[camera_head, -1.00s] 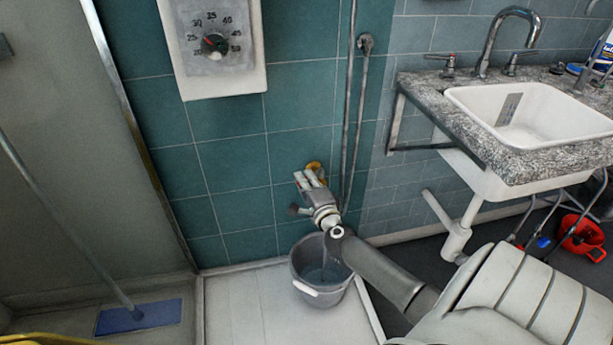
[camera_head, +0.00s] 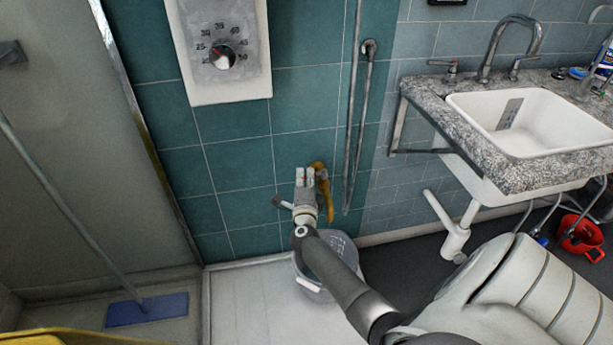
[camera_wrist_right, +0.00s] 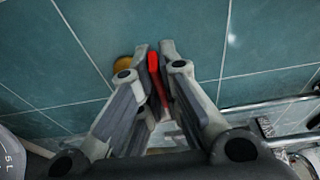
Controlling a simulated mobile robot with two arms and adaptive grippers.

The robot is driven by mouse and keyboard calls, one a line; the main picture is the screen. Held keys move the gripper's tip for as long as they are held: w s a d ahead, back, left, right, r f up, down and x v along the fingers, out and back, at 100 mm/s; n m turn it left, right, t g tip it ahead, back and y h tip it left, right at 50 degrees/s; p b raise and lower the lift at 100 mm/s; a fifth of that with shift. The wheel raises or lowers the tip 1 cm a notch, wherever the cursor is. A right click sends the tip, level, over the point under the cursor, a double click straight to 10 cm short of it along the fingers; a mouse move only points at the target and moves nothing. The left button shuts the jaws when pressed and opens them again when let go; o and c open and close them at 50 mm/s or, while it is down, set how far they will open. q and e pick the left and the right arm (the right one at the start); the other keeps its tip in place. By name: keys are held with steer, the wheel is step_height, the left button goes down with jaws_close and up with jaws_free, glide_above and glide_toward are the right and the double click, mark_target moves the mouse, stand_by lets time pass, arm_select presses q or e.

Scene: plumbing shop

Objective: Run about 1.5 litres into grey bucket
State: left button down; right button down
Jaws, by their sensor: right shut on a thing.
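A brass tap (camera_head: 328,200) sits low on the teal tiled wall. My right gripper (camera_head: 305,176) is at its left side. In the right wrist view the fingers (camera_wrist_right: 153,52) are shut on a red lever (camera_wrist_right: 157,78), with a bit of brass (camera_wrist_right: 122,68) beside them. The grey bucket (camera_head: 347,248) stands on the white floor below the tap, partly hidden by my right arm. Its edge with a "5L" mark shows in the right wrist view (camera_wrist_right: 10,160). I cannot make out a water stream or the level. My left gripper is not in view.
A dial panel (camera_head: 222,56) hangs above on the wall. Pipes (camera_head: 361,120) run beside the tap. A stone counter with a white sink (camera_head: 530,120) juts out at right. A red container (camera_head: 580,236) lies beneath it. A blue mop (camera_head: 146,308) stands at left.

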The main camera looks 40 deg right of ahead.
steer(key=shift+w+f+m+g+h, duration=0.2)
steer(key=shift+w+m+g+h, duration=0.05)
steer(key=shift+m+g+h, duration=0.4)
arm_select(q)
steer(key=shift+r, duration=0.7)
arm_select(e)
steer(key=shift+w+d+m+g+h, duration=0.2)
steer(key=shift+m+g+h, duration=0.25)
steer(key=shift+g+h, duration=0.15)
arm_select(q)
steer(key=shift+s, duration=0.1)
arm_select(e)
steer(key=c, duration=1.6)
jaws_free()
steer(key=shift+r, duration=0.15)
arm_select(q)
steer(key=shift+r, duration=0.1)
arm_select(e)
steer(key=v, duration=1.2)
